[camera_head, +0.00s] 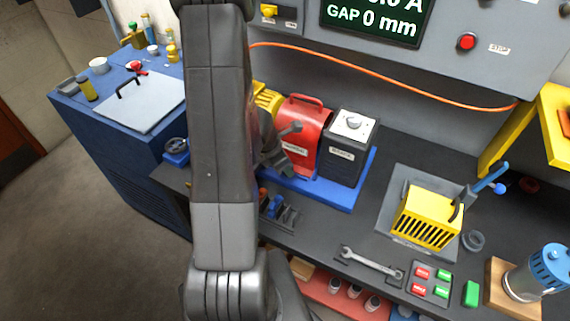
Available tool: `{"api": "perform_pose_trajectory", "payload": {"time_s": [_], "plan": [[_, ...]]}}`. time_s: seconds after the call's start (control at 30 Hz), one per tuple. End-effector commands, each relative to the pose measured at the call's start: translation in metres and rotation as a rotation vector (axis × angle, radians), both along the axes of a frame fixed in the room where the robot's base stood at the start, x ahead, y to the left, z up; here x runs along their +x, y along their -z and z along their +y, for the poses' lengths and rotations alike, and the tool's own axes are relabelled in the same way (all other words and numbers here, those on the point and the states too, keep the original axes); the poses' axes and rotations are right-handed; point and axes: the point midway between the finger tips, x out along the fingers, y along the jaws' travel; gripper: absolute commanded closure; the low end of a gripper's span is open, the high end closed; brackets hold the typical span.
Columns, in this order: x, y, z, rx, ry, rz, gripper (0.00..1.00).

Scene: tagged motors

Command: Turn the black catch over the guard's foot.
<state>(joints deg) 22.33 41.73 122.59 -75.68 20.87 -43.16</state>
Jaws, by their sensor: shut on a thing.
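The red guard (305,122), with a handle on top, stands on the blue base (325,190) between a yellow motor part and a dark box. My gripper (280,153) is low at the left front of the guard, close to its foot. My arm hides much of the gripper. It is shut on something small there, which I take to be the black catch. The catch itself does not show clearly, so I cannot tell how it is turned.
A dark box with a white dial (350,145) stands right of the guard. A yellow slotted cover (428,215), a wrench (370,262) and a button panel (431,284) are further right. An orange cable (400,78) runs behind.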

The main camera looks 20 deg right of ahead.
Motion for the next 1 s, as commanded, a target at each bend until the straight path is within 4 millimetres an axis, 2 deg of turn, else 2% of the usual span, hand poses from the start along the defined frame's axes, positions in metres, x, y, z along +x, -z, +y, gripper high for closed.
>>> {"api": "perform_pose_trajectory", "payload": {"time_s": [0.33,0.93,0.97,1.0], "plan": [[0.0034,-0.0019,-0.0012,-0.003,0.13,-0.005,0.93],[0.0032,-0.0017,-0.0005,-0.001,0.159,-0.004,0.93],[0.0032,-0.0017,-0.0006,-0.001,0.159,-0.004,0.64],[0.0031,-0.0016,-0.0005,-0.001,0.159,-0.004,0.56]]}}
